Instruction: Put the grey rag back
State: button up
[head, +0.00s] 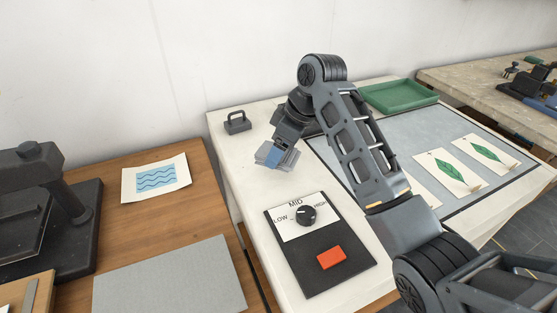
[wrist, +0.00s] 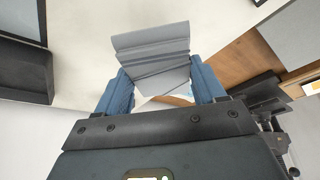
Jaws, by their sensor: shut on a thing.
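The grey rag (wrist: 150,46) is a folded, pleated piece between the two blue fingers of my gripper (wrist: 162,88) in the wrist view. My gripper is shut on it. In the head view, my gripper (head: 275,160) points down over the left part of the white table, with the grey rag (head: 288,161) showing at its fingertips. I cannot tell whether the rag touches the tabletop.
A dark block with a handle (head: 236,122) stands at the table's back left. A control panel with a knob (head: 318,240) lies in front. A green tray (head: 398,96) and a grey mat with leaf prints (head: 457,168) are to the right. A wooden table (head: 205,205) adjoins at left.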

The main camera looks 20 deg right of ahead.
jog(key=shift+a+f, duration=0.1)
jog(key=shift+f, duration=1.95)
jog(key=shift+f, duration=0.15)
jog(key=o, duration=1)
jog(key=v, duration=1.2)
